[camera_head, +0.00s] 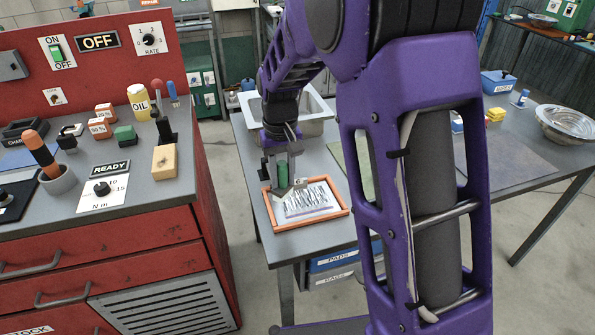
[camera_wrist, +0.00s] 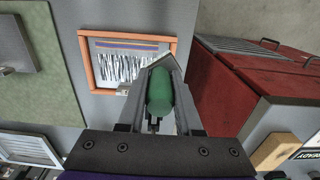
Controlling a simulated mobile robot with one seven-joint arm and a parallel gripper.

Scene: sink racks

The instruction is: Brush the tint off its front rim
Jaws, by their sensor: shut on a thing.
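An orange-rimmed tray (camera_head: 341,213) lies on the grey table's near left corner. Its pale inside has many dark streaks; in the wrist view the tray (camera_wrist: 87,66) also shows blue and brown bands along one inner side. I cannot make out a separate tint on the rim. My gripper (camera_head: 282,184) is low over the tray's left part, shut on a green handle (camera_head: 283,170). In the wrist view the green handle (camera_wrist: 160,93) stands between the fingers of my gripper (camera_wrist: 161,75). Its working end is hidden, and I cannot tell whether it touches the tray.
A pale sink basin (camera_head: 318,105) sits behind the tray. A red cabinet (camera_head: 120,265) with knobs, blocks and an oil bottle (camera_head: 139,102) stands left, across a floor gap. A metal bowl (camera_head: 566,122) and blue bin (camera_head: 497,82) are at right. My arm hides the table's middle.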

